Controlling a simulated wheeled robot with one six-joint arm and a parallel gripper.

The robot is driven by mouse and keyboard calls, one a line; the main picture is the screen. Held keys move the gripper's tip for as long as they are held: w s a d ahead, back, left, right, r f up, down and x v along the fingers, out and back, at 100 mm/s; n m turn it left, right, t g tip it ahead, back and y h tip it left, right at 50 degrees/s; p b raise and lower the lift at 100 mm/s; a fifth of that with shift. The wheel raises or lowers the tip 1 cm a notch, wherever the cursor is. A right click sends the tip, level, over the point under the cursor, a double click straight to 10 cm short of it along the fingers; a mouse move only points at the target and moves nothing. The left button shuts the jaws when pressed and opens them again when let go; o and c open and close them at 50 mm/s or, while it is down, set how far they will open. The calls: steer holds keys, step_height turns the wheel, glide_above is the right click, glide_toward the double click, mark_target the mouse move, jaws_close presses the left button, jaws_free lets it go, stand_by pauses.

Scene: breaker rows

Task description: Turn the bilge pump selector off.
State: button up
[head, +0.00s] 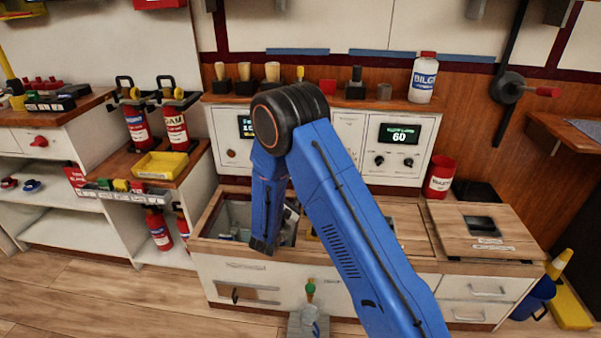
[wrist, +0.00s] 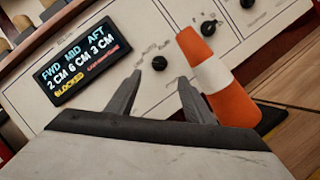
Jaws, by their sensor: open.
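A round black knob (wrist: 158,62) sits on the white panel in the wrist view, right of a lit display (wrist: 82,62) reading FWD, MID and AFT with centimetre values and BLOCKED below. Small labels above the knob are blurred; one looks like AUTO. My gripper (wrist: 159,80) is open and empty, its fingertips apart on either side of the knob's lower part in the picture. I cannot tell whether they touch it. In the head view my arm hides the gripper and this knob; part of the display (head: 247,127) shows.
Another black knob (wrist: 208,28) is farther right.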

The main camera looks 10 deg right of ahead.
steer(key=v, duration=0.7)
steer(key=shift+s+a, duration=0.2)
steer(key=shift+s, duration=0.05)
steer(key=shift+f, duration=0.15)
